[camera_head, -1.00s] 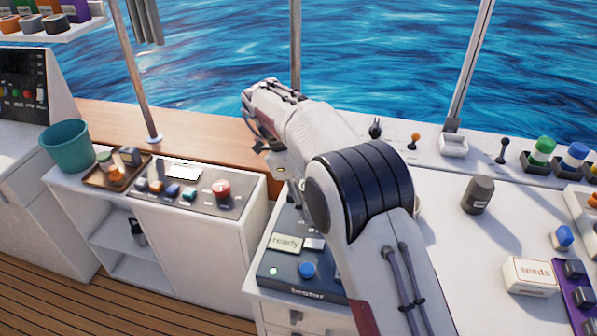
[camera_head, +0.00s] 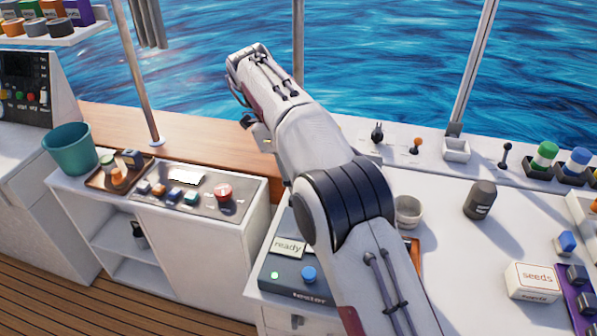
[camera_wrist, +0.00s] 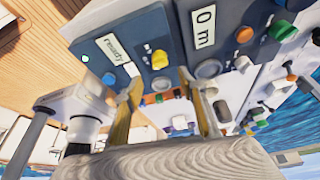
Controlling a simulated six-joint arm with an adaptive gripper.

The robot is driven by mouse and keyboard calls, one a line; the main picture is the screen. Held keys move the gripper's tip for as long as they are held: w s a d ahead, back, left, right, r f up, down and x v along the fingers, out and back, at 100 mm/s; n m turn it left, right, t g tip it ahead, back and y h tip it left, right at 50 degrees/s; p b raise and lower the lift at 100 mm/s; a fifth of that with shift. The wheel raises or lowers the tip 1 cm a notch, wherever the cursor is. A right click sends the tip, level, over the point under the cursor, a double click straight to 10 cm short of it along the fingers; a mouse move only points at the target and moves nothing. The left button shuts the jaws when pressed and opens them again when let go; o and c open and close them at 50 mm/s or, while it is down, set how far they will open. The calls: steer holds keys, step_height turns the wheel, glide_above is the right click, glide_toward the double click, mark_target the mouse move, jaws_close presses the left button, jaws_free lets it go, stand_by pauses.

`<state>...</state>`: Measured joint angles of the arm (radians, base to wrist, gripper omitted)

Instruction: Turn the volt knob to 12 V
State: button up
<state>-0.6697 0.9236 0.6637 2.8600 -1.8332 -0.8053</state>
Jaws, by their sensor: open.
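The dark tester box (camera_head: 291,284) bears a "ready" display, a green light and a blue button; my arm hides part of it in the head view. In the wrist view, the tester (camera_wrist: 107,55) is at upper left. No volt markings are legible, so I cannot tell for sure which is the volt knob. My gripper (camera_wrist: 160,78) is open and empty, its two tan fingers apart below the yellow knob in the picture. The head view mostly hides it.
A "0 m" display (camera_wrist: 204,27) is right of the yellow knob in the wrist view. In the head view, a cup (camera_head: 408,212), a dark canister (camera_head: 480,200) and a seeds box (camera_head: 532,281) stand on the white counter. A button console (camera_head: 188,192) is at left.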

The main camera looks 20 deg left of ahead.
steer(key=shift+v, duration=1.15)
steer(key=shift+r, duration=0.1)
